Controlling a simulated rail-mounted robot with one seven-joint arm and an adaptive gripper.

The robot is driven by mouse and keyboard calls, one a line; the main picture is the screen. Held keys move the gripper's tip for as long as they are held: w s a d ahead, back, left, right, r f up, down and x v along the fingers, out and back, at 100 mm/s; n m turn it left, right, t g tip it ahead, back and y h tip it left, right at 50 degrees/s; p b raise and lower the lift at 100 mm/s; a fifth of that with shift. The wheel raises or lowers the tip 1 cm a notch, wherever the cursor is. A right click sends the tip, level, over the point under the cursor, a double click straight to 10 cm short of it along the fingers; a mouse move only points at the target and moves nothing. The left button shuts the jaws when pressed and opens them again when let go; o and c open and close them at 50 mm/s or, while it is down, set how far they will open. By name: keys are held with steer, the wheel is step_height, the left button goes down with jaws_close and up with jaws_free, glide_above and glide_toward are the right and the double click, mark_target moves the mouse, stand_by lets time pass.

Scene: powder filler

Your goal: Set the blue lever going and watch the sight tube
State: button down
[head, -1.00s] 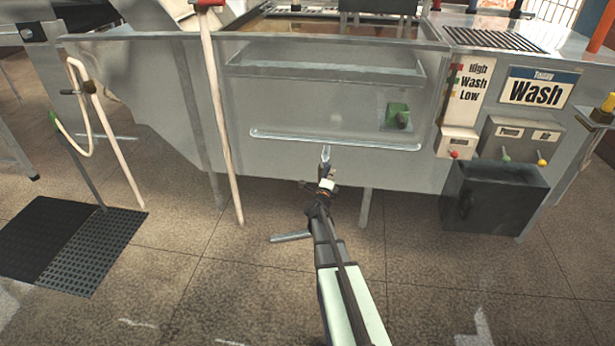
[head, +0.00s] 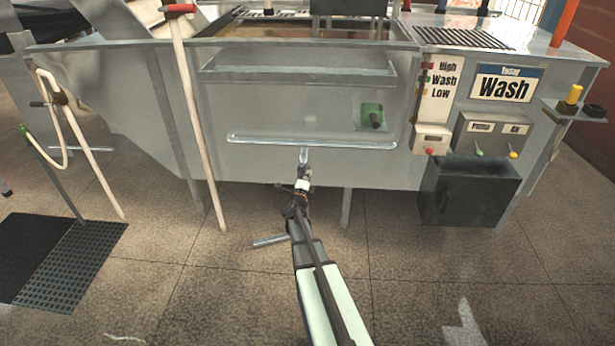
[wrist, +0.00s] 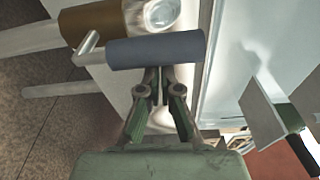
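A blue-grey cylindrical grip (wrist: 155,50) lies across the wrist view, and I take it for the blue lever's handle. My gripper (wrist: 157,84) is just below it, its two fingers close together; the tips run behind the grip, so contact is unclear. In the head view my gripper (head: 304,158) is at the front of the grey machine (head: 270,165), just below its horizontal metal rail (head: 312,142). I cannot make out the blue lever there. No sight tube can be told for certain in either view.
A brown cylinder (wrist: 95,22) with a round pale end is behind the grip. A red-topped pole (head: 195,100) leans on the machine to the left. A dark box (head: 468,190) is under the right-hand controls. The floor in front is mostly clear.

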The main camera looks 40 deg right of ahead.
steer(key=shift+w, duration=0.1)
steer(key=s+a+b, duration=0.1)
steer(key=s+a, duration=0.3)
steer(key=s, duration=0.4)
steer(key=shift+s+a, duration=0.15)
steer(key=shift+s, duration=0.2)
